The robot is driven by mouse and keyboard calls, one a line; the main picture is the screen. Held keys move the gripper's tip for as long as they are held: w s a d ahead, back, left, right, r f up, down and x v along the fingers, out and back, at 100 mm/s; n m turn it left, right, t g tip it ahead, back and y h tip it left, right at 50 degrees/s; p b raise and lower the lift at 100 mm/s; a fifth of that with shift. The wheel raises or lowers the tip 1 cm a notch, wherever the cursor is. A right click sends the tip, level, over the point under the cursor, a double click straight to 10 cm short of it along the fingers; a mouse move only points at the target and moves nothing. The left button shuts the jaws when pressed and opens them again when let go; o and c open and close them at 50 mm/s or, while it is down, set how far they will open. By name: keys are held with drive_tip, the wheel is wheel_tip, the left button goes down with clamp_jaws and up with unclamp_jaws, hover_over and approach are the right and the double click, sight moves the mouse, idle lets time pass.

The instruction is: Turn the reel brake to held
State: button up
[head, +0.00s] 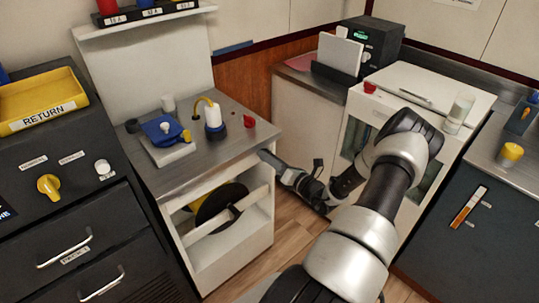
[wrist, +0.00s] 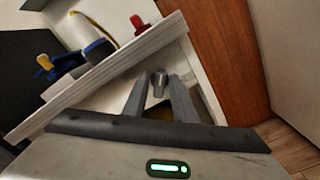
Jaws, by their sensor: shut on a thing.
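In the wrist view, a short grey round-ended handle (wrist: 158,83), which I take to be the reel brake, stands between the two fingers of my gripper (wrist: 160,92). The fingers are closed against its sides. In the head view, my gripper (head: 268,157) reaches the right end of the white reel cabinet (head: 240,252), just below the metal counter top. The handle is hidden there behind my gripper. The dark reel (head: 212,208) with a yellow part sits in the cabinet's open front, behind a white bar. No brake marking is readable.
On the counter (head: 190,178) stand a blue-and-yellow device (head: 162,130), a white bottle with a yellow tube (head: 213,115) and a red cup-like piece (head: 249,121). A wooden panel (wrist: 225,50) is right of the cabinet. Wooden floor (head: 285,240) is clear in front.

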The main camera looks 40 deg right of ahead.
drive_tip(key=shift+f+m+p, duration=0.2)
drive_tip(key=shift+m+p, duration=0.95)
drive_tip(key=shift+m, duration=3.85)
drive_tip(key=o, duration=0.7)
drive_tip(key=shift+o, duration=0.2)
drive_tip(key=shift+s+d, duration=0.1)
drive_tip(key=s+d, duration=0.1)
drive_tip(key=s, duration=1.6)
drive_tip(key=shift+s+d+p, duration=0.15)
drive_tip(key=shift+p, duration=0.3)
